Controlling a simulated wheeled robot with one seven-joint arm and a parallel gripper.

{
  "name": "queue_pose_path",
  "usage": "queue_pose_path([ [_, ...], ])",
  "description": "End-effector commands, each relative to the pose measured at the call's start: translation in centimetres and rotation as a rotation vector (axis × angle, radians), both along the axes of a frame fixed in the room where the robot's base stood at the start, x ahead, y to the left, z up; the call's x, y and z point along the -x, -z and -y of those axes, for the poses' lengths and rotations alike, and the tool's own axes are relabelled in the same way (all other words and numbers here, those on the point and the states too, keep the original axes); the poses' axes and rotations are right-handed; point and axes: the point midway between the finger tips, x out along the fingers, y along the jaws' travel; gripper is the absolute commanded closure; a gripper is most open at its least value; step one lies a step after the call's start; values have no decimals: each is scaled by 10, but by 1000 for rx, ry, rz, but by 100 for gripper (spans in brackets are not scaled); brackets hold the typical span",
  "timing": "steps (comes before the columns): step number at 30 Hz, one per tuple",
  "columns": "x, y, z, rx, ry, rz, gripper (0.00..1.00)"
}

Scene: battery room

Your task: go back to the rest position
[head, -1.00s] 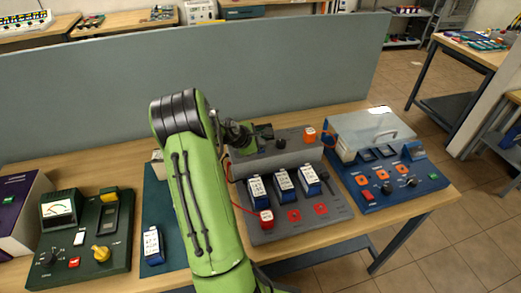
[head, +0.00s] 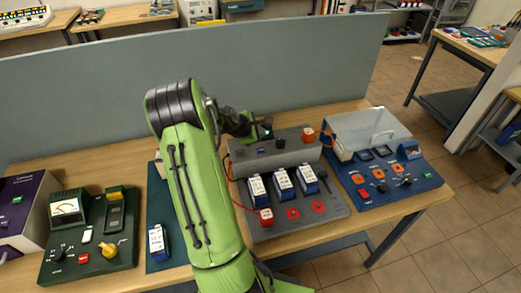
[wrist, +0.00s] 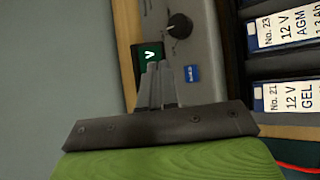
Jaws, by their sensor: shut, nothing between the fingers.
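My green arm reaches over the bench in the head view. My gripper (head: 262,130) is above the back left part of the grey panel (head: 262,223), close to its raised rear ledge. In the wrist view my gripper (wrist: 157,70) has its fingers together with nothing between them, near a small green display (wrist: 150,55) with a white mark. The arm hides part of the blue board and the panel's left side.
Several batteries (head: 283,183) stand in the grey panel. A blue unit with a clear cover (head: 375,128) is at right. A green meter panel (head: 85,262) and a purple box (head: 22,205) are at left. A grey partition (head: 80,110) rises behind the bench.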

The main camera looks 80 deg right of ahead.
Motion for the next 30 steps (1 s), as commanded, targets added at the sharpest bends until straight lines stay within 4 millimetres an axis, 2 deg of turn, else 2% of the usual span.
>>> queue_pose_path([
  [16,-1,0,0,1,0,2,100],
  [19,-20,-12,-12,2,2,65,100],
  [20,-33,-20,-21,0,6,108,100],
  [23,-87,-53,-71,-31,22,307,100],
  [24,-107,-67,-97,-57,31,391,100],
  [26,-133,-87,-140,-107,43,508,100],
  [27,-147,-99,-170,-148,50,579,100],
  [29,-162,-117,-218,-216,61,676,100],
  [30,-168,-128,-251,-268,69,731,100],
])
